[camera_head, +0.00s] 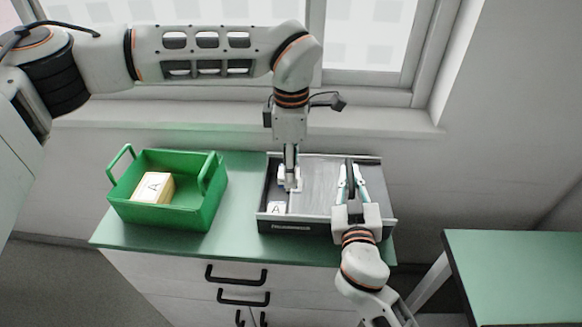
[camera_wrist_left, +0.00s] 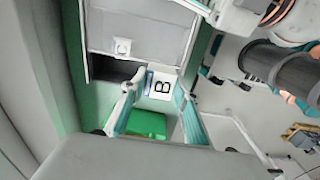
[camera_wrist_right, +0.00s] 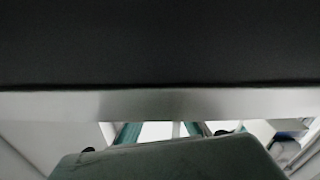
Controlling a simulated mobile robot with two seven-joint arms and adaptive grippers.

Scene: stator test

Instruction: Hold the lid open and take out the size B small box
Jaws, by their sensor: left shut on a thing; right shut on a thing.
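The dark box (camera_head: 305,226) with the grey lid panel (camera_head: 318,183) stands on the green cabinet top; its left part is uncovered. My left gripper (camera_head: 290,183) points down over this uncovered part. In the left wrist view its fingers (camera_wrist_left: 158,90) are shut on the small white box marked B (camera_wrist_left: 163,86). My right gripper (camera_head: 352,172) is over the right part of the dark box, shut on a dark upright piece that seems to belong to the lid. In the right wrist view a dark panel (camera_wrist_right: 160,40) hides what its fingers touch.
A small box marked A (camera_head: 276,208) lies in the uncovered left part. A green basket (camera_head: 180,215) with raised handles stands to the left, holding a yellowish box marked A (camera_head: 153,187). Bare green top (camera_head: 240,190) lies between. The window wall is behind; another green table (camera_head: 520,270) is at right.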

